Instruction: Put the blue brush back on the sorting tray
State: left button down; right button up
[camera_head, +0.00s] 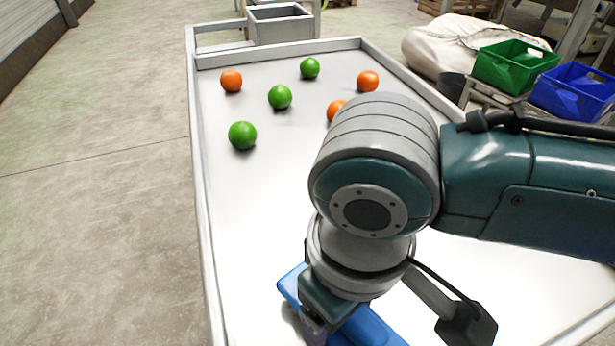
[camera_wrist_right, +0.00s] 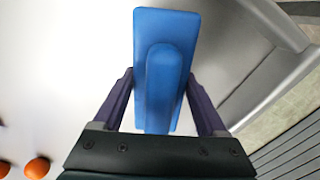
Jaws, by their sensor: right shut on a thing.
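The blue brush (camera_head: 370,328) is at the bottom of the head view, over the near part of the white sorting tray (camera_head: 255,200). In the right wrist view the brush (camera_wrist_right: 165,70) lies lengthwise between the fingers. My right gripper (camera_wrist_right: 160,78) is shut on its raised middle part. In the head view my right gripper (camera_head: 316,325) points down at the brush, and my wrist hides part of it. I cannot tell whether the brush touches the tray surface. My left gripper is not in view.
Several green balls (camera_head: 242,135) and orange balls (camera_head: 231,81) lie on the tray's far half. A raised rim (camera_head: 204,220) borders the tray. A grey box (camera_head: 280,28) stands beyond its far end. Green (camera_head: 515,66) and blue (camera_head: 575,92) crates stand right. The tray's left middle is clear.

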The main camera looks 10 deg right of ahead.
jog(key=shift+f, duration=0.1)
jog(key=o, duration=1.4)
